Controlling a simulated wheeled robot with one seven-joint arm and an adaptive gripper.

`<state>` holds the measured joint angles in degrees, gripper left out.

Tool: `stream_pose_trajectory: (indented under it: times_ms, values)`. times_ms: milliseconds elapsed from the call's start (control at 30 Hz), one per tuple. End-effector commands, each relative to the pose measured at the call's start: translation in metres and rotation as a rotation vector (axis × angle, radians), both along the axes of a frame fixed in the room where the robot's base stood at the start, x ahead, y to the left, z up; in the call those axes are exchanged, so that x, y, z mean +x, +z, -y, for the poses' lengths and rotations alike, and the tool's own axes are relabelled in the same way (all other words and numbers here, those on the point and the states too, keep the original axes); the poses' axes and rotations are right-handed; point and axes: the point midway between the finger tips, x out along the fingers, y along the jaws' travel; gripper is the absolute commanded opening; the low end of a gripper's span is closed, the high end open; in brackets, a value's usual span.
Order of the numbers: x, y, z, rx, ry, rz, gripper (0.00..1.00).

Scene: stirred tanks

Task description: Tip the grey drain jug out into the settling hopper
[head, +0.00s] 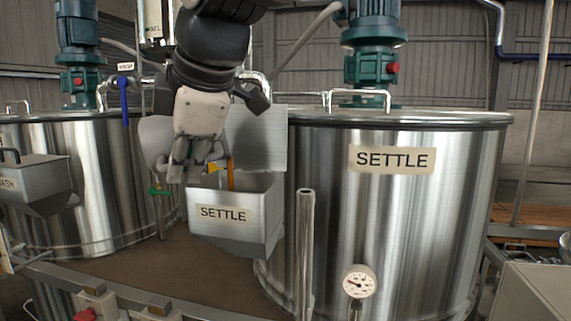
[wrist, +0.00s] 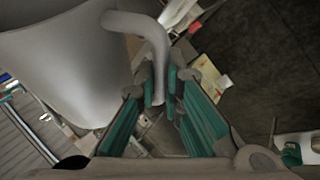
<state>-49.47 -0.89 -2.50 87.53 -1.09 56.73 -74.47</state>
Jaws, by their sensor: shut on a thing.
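The grey drain jug (head: 155,141) shows in the head view just left of and behind my gripper (head: 192,172), partly hidden by it. In the wrist view, the jug's smooth body (wrist: 75,65) fills the upper left, and its curved handle (wrist: 150,32) runs down between the fingers of my gripper (wrist: 163,92). The fingers are shut on that handle. The settling hopper (head: 236,223) is an open metal box labelled SETTLE, with a tall back plate. My gripper is at its upper left rim in the head view. The jug's mouth and contents are hidden, and its exact tilt cannot be told.
The large SETTLE tank (head: 395,215) with a gauge (head: 359,282) stands at the right. A WASH hopper (head: 35,184) is at the far left, before another tank (head: 95,210). A vertical pipe (head: 305,250) stands right of the settling hopper. A blue-handled valve (head: 124,98) is behind.

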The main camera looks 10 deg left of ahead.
Motion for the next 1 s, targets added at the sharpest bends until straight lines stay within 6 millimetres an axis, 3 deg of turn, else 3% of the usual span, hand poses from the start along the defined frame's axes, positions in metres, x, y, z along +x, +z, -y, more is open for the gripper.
stream_pose_trajectory:
  times_ms: [1000]
  values:
    - [0.0012, 0.0037, 0.0002, 0.11, 0.0, -0.042, 0.0]
